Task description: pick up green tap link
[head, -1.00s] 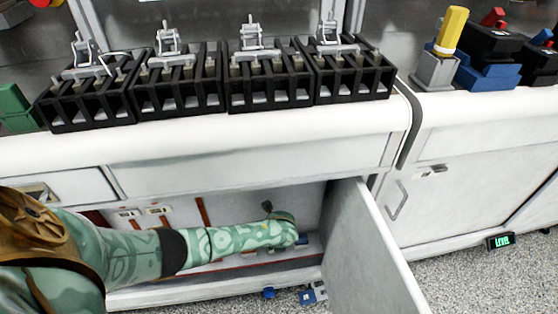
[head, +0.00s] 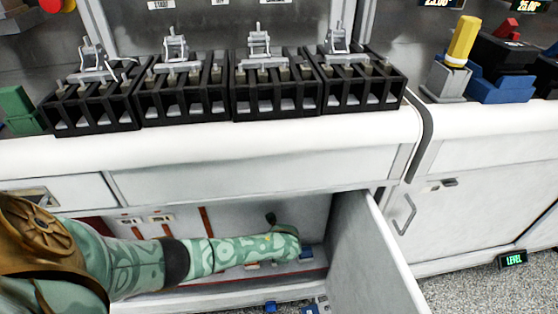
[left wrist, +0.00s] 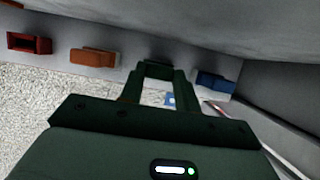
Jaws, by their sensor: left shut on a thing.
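The green tap link (left wrist: 158,67) is a small dark green block in the left wrist view, in line with an orange link and a blue link. My left gripper (left wrist: 157,84) is shut on it, with one finger on each side. Its dark green colour is close to that of the gripper, so its outline is hard to make out. In the head view my left arm reaches into the open lower cabinet, and the forearm hides the gripper and the green link. My right gripper is in neither view.
Beside it are a dark red link (left wrist: 28,43), an orange link (left wrist: 93,57) and a blue link (left wrist: 215,82). The open cabinet door (head: 372,255) stands right of my arm. The white counter edge (head: 220,140) is above, with black racks (head: 275,88) on it.

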